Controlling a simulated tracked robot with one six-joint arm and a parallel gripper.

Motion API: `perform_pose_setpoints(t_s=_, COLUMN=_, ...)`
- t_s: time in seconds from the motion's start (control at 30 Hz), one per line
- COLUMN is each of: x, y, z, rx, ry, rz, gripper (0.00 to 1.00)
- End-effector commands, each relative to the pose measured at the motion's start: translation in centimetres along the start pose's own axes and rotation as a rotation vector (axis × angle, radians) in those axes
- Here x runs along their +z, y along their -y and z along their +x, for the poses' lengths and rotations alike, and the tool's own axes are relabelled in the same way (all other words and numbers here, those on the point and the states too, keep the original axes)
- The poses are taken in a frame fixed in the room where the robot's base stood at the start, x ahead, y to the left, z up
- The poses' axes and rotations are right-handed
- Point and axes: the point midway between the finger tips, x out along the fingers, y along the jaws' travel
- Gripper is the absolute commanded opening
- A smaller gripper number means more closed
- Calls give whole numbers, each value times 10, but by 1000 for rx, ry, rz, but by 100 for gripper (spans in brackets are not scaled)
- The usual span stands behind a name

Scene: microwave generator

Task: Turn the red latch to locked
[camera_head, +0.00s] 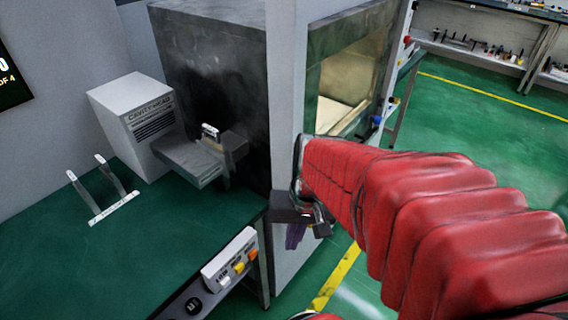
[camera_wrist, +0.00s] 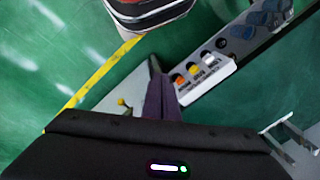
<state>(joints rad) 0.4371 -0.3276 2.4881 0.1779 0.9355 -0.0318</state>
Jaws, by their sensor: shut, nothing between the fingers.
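No red latch can be made out for certain. A small red part (camera_head: 407,40) shows on the far right edge of the dark cabinet in the head view; I cannot tell whether it is the latch. My red-sleeved arm crosses the right half and hides part of the cabinet front. My gripper (camera_head: 295,236) points down beside the light grey post, its purple fingers together and empty. In the wrist view, my gripper (camera_wrist: 160,98) shows shut beside the switch panel (camera_wrist: 208,80), over the pale post with a small yellow knob (camera_wrist: 122,102).
The dark cabinet (camera_head: 205,60) with a glazed front stands behind the post. A grey box marked "CAVITY HEAD" (camera_head: 140,120) and a two-pronged white bracket (camera_head: 114,208) are on the green bench (camera_head: 60,260). A switch panel (camera_head: 232,262) lines the bench edge. Green floor is open at right.

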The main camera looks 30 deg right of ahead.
Motion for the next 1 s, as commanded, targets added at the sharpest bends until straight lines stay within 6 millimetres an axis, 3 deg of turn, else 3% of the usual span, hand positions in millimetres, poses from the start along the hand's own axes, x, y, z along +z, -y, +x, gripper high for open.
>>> perform_pose_setpoints(t_s=0.2, x=6, y=-19, z=34, rx=-91, ry=145, rz=186, gripper=0)
perform_pose_setpoints(t_s=0.57, x=11, y=-30, z=77, rx=-331, ry=328, rz=477, gripper=0)
perform_pose_setpoints(t_s=1.0, x=-17, y=-37, z=112, rx=-744, ry=391, rz=818, gripper=0)
